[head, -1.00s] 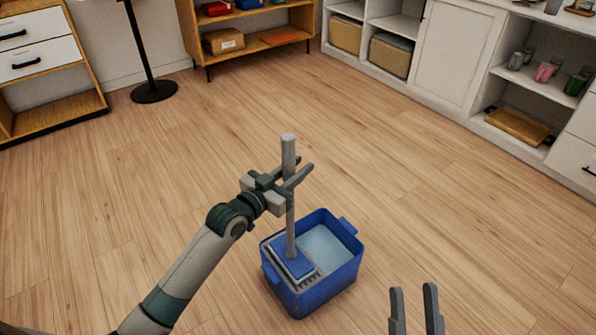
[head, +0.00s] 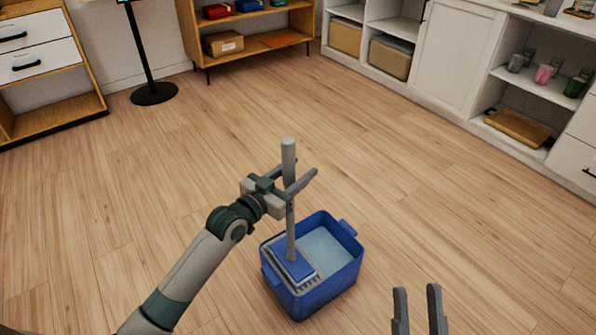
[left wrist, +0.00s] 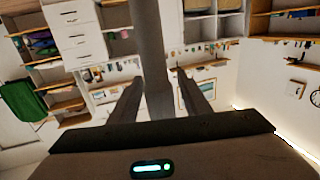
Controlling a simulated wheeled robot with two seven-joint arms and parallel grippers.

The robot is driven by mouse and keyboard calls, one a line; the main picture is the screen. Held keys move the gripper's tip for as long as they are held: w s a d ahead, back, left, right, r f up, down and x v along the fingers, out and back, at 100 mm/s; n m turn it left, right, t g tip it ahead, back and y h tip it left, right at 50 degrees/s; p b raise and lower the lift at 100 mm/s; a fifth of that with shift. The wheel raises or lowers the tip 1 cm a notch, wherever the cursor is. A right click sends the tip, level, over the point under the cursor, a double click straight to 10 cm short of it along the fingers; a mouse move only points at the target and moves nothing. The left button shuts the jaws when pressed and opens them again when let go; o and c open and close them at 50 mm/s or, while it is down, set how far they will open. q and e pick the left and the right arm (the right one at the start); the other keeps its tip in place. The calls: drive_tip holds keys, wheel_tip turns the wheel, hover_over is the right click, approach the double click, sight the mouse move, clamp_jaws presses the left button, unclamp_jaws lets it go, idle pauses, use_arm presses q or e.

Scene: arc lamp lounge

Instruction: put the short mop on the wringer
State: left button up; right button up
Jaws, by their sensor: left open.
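The short mop stands near upright, its grey handle (head: 289,157) rising above a blue head (head: 293,266). The head sits on the grey slotted wringer (head: 309,284) at the left side of a blue bucket (head: 326,291). My left gripper (head: 304,180) is open, with its fingers on either side of the handle. In the left wrist view the handle (left wrist: 150,45) passes between the two spread fingers (left wrist: 160,95). My right gripper (head: 419,300) is open and empty at the bottom edge, right of the bucket.
The bucket holds pale water (head: 330,248). Wooden floor (head: 440,190) is clear around it. A black stand base (head: 154,93), a wooden shelf (head: 250,45) and white cabinets (head: 455,50) stand along the far side.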

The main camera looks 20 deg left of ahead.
use_arm(q)
drive_tip(key=shift+s+a, duration=0.3)
drive_tip(key=shift+s, duration=0.3)
drive_tip(key=p+v, duration=0.1)
drive_tip(key=v, duration=0.9)
drive_tip(key=shift+s+p, duration=0.3)
drive_tip(key=shift+p, duration=0.1)
use_arm(e)
drive_tip(key=f+g, duration=0.1)
drive_tip(key=w+f+g, duration=0.1)
drive_tip(key=f, duration=0.1)
drive_tip(key=w+a+f+g, duration=0.1)
drive_tip(key=f, duration=0.1)
drive_tip(key=shift+f+g+h, duration=0.15)
drive_tip(key=shift+g+h, duration=0.15)
drive_tip(key=shift+h, duration=0.1)
use_arm(q)
drive_tip(key=s+d+r+t, duration=0.2)
drive_tip(key=s+d+r, duration=0.1)
drive_tip(key=s+d, duration=0.4)
drive_tip(key=s+d+r+n+t+h, duration=0.1)
drive_tip(key=s+d+r+t, duration=0.1)
drive_tip(key=s+d, duration=0.6)
drive_tip(key=s+r, duration=0.1)
drive_tip(key=s, duration=0.5)
drive_tip(key=shift+s+d+r+n, duration=0.15)
drive_tip(key=shift+s+d+n, duration=0.05)
drive_tip(key=shift+d+n, duration=0.15)
